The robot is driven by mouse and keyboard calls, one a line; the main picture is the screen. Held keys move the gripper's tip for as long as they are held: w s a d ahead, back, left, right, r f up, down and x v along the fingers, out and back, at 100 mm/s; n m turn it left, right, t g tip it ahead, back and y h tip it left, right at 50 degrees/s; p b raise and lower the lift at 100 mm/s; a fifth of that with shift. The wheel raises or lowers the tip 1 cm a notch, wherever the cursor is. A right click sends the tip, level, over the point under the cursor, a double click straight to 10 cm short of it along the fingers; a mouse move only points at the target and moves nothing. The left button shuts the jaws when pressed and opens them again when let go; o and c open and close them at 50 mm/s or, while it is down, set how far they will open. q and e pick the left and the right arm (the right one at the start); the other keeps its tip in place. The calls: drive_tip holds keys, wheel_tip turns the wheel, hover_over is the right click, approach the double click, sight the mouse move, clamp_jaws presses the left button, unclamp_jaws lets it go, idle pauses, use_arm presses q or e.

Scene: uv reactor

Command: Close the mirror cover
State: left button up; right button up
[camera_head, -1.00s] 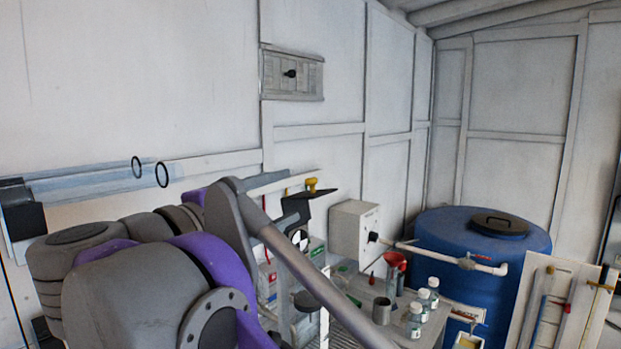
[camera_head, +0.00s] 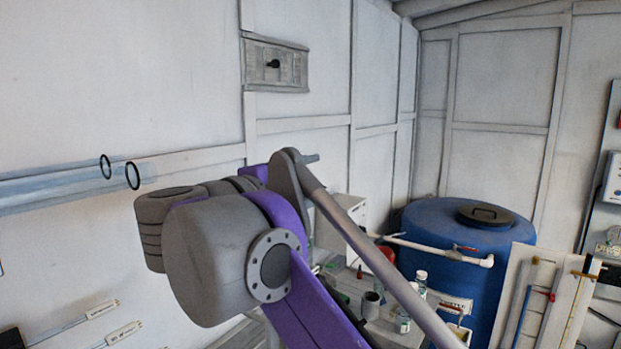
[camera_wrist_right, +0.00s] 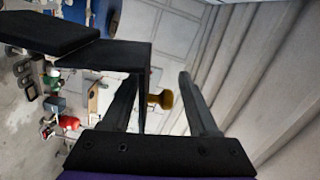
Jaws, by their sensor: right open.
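A black flat panel with a yellow knob, which looks like the mirror cover (camera_wrist_right: 120,56), is in the right wrist view. It stands beside a thicker black block (camera_wrist_right: 45,32). My right gripper (camera_wrist_right: 160,76) is open, with the yellow knob (camera_wrist_right: 162,98) between its two fingers. The panel's edge runs close along the left finger; I cannot tell whether they touch. In the head view my grey and purple arm hides the panel and knob. My left gripper is not in view.
A blue tank (camera_head: 450,225) stands at the back right, with a white pipe (camera_head: 440,249) in front. Bottles (camera_head: 403,322) and a grey cup (camera_head: 371,305) stand on a bench partly behind my arm. A clear tube with black rings (camera_head: 60,187) is at the left.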

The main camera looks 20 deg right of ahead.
drive_tip(key=shift+w+d, duration=0.15)
drive_tip(key=shift+w, duration=0.1)
drive_tip(key=shift+c, duration=0.2)
clamp_jaws()
drive_tip(key=shift+r, duration=0.1)
idle(1.0)
